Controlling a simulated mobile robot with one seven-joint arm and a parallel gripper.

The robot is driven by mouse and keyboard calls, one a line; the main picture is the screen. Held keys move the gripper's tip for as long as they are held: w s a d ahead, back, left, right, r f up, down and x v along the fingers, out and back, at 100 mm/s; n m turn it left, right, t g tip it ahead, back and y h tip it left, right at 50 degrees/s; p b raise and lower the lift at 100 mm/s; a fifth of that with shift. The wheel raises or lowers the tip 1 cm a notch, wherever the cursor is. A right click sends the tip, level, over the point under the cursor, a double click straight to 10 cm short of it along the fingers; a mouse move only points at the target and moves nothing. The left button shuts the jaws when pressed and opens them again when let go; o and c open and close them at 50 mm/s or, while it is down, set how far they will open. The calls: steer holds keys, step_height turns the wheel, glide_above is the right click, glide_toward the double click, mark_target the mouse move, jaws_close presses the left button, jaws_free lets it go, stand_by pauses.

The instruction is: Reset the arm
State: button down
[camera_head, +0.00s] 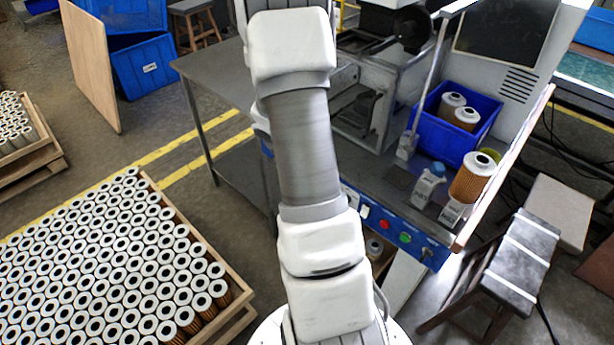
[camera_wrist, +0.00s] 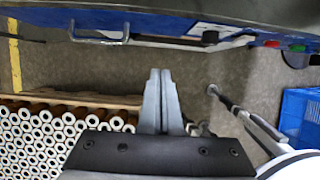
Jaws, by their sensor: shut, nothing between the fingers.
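My gripper (camera_wrist: 160,98) shows in the wrist view with its two grey fingers pressed together and nothing between them. It points toward the floor gap in front of the workbench's blue front edge, apart from any object. In the head view my arm rises in the middle of the picture, and the gripper itself is hidden behind it. The pallet of filter cartridges (camera_head: 100,265) stands on the floor at the left. One cartridge (camera_head: 473,178) stands upright on the workbench (camera_head: 385,195) at the right.
A blue bin (camera_head: 446,136) on the workbench holds cartridges. A white bottle (camera_head: 428,186) stands beside it. The bench's blue panel with buttons (camera_head: 400,235) faces me. A stool (camera_head: 520,255) stands at the right. Bare floor with yellow lines lies at the left.

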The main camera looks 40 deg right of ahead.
steer(key=shift+v, duration=0.75)
steer(key=s+a+r+m+t+p, duration=0.1)
steer(key=a+r+m, duration=0.4)
steer(key=r, duration=0.4)
steer(key=a+r+m+t+p, duration=0.1)
steer(key=a+r+m, duration=0.3)
steer(key=a+r, duration=0.45)
steer(key=s+a+r+m+t+y+p, duration=0.2)
steer(key=s+a+r+m+t+y, duration=0.1)
steer(key=s+a+r+m, duration=0.6)
steer(key=s+a+r+y, duration=0.1)
steer(key=s+a+r, duration=0.2)
steer(key=a, duration=0.3)
steer(key=shift+r, duration=0.2)
steer(key=shift+s+m, duration=0.1)
steer(key=shift+m, duration=0.2)
